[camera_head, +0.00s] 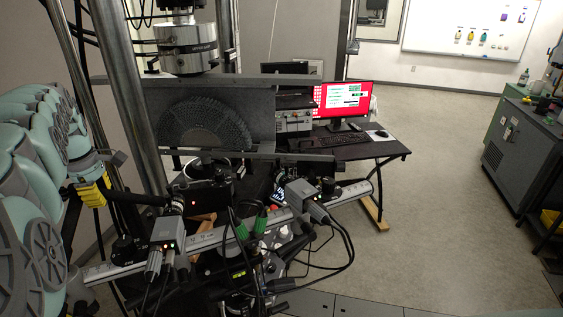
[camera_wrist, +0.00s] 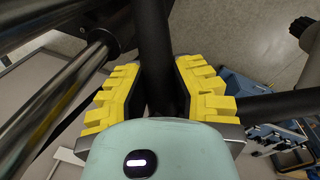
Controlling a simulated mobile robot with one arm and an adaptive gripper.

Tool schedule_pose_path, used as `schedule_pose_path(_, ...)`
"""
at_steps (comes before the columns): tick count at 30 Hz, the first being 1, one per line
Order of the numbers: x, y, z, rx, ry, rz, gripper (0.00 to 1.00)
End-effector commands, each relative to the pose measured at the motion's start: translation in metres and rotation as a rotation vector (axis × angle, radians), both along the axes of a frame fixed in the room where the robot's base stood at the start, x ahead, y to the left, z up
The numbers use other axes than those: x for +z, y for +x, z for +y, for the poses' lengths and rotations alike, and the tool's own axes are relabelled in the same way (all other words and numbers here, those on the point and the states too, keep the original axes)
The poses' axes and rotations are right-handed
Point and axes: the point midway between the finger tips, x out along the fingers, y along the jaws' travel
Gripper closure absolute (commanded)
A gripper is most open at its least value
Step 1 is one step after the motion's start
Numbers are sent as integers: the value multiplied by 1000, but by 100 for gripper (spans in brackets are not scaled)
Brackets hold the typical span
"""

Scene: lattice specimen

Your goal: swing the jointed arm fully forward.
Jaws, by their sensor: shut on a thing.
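The jointed arm shows as a black bar (camera_head: 145,199) at the left of the head view, reaching right toward a dark boxy unit on the rail. My gripper (camera_head: 92,194), with yellow pads, is at the bar's left end. In the wrist view, the same black bar (camera_wrist: 153,40) runs down between the two yellow jaws of my gripper (camera_wrist: 157,92). The jaws are closed on the bar from both sides. The bar's lower part is hidden behind my pale green wrist housing. The arm's joints cannot be made out clearly.
A testing machine with steel columns (camera_head: 128,95) holds a fan-shaped lattice specimen (camera_head: 205,125). A slanted metal rail (camera_head: 215,236) carries grey camera boxes and hanging cables. A desk with a red-screened monitor (camera_head: 342,98) stands behind. The floor (camera_head: 440,190) at right is open.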

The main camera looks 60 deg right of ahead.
Motion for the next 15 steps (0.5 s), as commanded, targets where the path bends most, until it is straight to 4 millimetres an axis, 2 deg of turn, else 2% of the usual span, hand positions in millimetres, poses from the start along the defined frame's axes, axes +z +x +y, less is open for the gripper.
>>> schedule_pose_path(2,-1,-1,-1,-3,2,2,100)
schedule_pose_path(3,-1,-1,-1,-3,2,2,72)
schedule_pose_path(10,-1,-1,-1,-3,1,1,49)
schedule_pose_path(15,0,-1,-1,-3,1,1,47)
